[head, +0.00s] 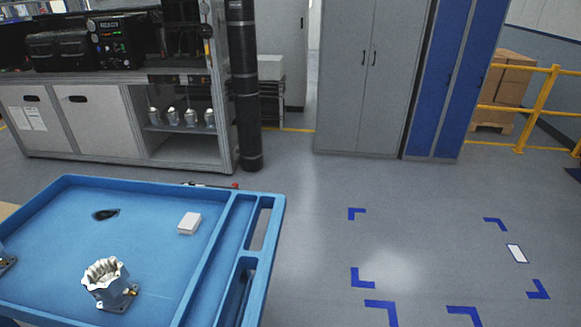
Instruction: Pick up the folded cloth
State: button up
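A small white, flat rectangular block that looks like the folded cloth (189,223) lies on the blue tray-topped cart (150,187), right of the middle of its main compartment. It lies apart from the other items, left of the divider. A machined metal housing (108,284) with a pale scalloped top stands nearer to me on the same tray. My gripper is not in view.
A dark oval patch or object (105,214) is on the tray, left of the cloth. Part of another item shows at the left edge. A workbench (110,120) and a grey cabinet (365,75) stand behind. Floor on the right is clear, with blue corner marks.

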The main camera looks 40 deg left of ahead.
aim_at(191, 222)
jog(key=i+j+u, duration=0.1)
jog(key=i+u, duration=0.25)
jog(key=i, duration=0.15)
jog(key=i+u, duration=0.3)
jog(key=i, duration=0.2)
jog(key=i+l+u, duration=0.15)
jog(key=i+u, duration=0.2)
jog(key=i, duration=0.15)
jog(key=i+l+u, duration=0.35)
jog(key=i, duration=0.15)
jog(key=i+u, duration=0.2)
jog(key=u, duration=0.25)
jog(key=i+u, duration=0.25)
jog(key=u, duration=0.25)
jog(key=i+u, duration=0.2)
jog(key=u, duration=0.25)
jog(key=i+l+u, duration=0.15)
jog(key=u, duration=0.3)
jog(key=i+l+u, duration=0.15)
jog(key=u, duration=0.35)
jog(key=i+l+u, duration=0.2)
jog(key=u, duration=0.15)
jog(key=i+l+u, duration=0.15)
jog(key=l+u, duration=0.2)
